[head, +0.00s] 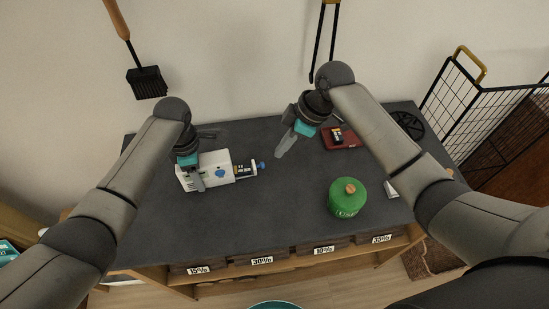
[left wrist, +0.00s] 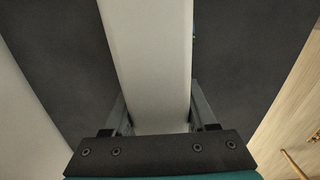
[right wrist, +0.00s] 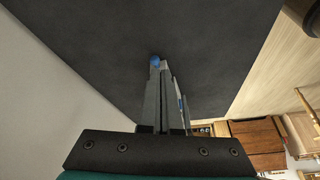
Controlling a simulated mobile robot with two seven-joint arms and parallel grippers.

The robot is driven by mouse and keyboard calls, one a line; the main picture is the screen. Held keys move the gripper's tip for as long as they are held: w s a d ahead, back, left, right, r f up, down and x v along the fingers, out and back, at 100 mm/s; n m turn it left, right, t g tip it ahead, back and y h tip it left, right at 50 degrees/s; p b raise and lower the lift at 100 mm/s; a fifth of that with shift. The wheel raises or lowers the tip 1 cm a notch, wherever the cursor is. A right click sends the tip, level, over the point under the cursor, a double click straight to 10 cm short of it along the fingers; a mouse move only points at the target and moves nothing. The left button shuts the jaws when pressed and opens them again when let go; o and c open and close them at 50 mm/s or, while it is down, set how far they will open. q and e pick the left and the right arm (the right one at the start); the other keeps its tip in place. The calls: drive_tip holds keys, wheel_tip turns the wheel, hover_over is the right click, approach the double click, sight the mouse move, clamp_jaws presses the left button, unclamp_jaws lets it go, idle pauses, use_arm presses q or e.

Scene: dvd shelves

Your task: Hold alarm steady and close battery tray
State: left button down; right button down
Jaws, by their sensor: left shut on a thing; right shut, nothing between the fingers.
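In the right wrist view the blue knob (right wrist: 155,61) shows just beyond the fingertips.
A green canister (head: 346,199) with a wooden knob stands at the right front of the counter (head: 270,215). A red tray (head: 341,139) with a small dark and yellow item lies behind it. A black wire basket (head: 480,100) stands beyond the right end. The front middle is clear.

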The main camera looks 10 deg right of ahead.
sight(245, 168)
drive_tip(key=s+d+r+m+t+y, duration=0.1)
drive_tip(key=d+m+t, duration=0.2)
drive_tip(key=d+m, duration=0.6)
drive_tip(key=w+a+f, duration=0.1)
drive_tip(key=a+f, duration=0.1)
drive_tip(key=w+a+f+m, duration=0.1)
drive_tip(key=a+f, duration=0.1)
drive_tip(key=f, duration=0.1)
drive_tip(key=w+a+f+m, duration=0.1)
drive_tip(key=a+f, duration=0.1)
drive_tip(key=f, duration=0.1)
drive_tip(key=shift+a, duration=1.65)
drive_tip(key=shift+s+a, duration=0.1)
drive_tip(key=shift+a, duration=0.5)
drive_tip(key=a, duration=0.6)
drive_tip(key=shift+a, duration=0.1)
use_arm(q)
drive_tip(key=shift+d, duration=0.1)
use_arm(e)
drive_tip(key=shift+a, duration=0.2)
